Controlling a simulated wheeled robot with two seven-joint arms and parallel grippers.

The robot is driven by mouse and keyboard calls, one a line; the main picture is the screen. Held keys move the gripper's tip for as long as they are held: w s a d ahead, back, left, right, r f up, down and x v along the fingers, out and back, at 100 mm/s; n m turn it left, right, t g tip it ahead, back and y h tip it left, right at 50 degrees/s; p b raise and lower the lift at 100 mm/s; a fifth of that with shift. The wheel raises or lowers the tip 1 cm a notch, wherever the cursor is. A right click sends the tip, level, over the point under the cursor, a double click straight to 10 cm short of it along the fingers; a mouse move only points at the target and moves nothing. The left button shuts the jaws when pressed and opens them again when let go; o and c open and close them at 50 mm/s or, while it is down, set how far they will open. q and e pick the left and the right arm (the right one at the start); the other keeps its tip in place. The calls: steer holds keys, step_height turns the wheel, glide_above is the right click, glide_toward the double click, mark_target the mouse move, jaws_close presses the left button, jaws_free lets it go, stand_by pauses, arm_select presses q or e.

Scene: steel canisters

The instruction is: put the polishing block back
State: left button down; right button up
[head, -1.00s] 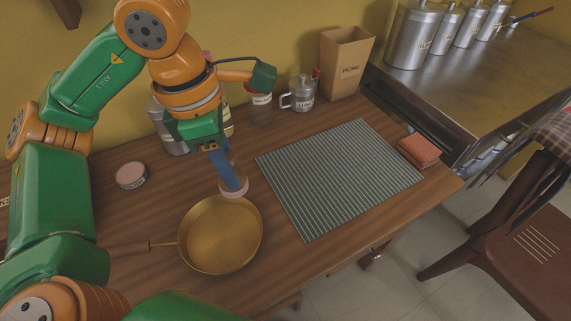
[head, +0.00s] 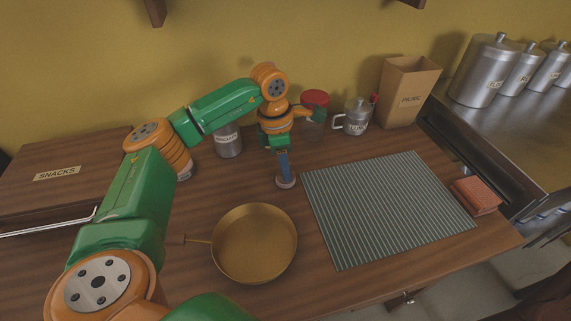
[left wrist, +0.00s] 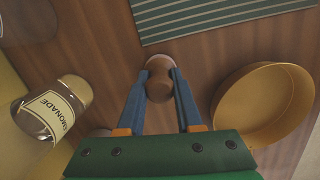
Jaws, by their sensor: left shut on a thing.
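The polishing block looks like a brown wooden knob on a pale round base. My left gripper (head: 285,172) is shut on the polishing block (head: 286,184), pointing down. In the left wrist view the block (left wrist: 160,82) sits between the two blue fingertips. My right gripper is not in view.
A brass pan (head: 254,243) stands in front. The green striped mat (head: 385,205) lies right, with a reddish block (head: 475,196) beyond. Behind are a steel canister (head: 228,141), red-lidded jar (head: 315,101), glass jug (head: 355,117) and paper bag (head: 408,90). A lemonade bottle (left wrist: 55,107) shows in the wrist view.

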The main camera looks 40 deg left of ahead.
mark_target(279, 175)
arm_select(q)
steer(key=shift+f, duration=0.1)
steer(key=c, duration=0.6)
jaws_free()
steer(key=shift+r, duration=0.35)
steer(key=r, duration=0.4)
steer(key=r+p, duration=0.1)
steer(key=r, duration=0.2)
steer(key=s+a+r, duration=0.1)
steer(key=r, duration=0.3)
steer(key=shift+r+p, duration=0.3)
steer(key=shift+p, duration=0.1)
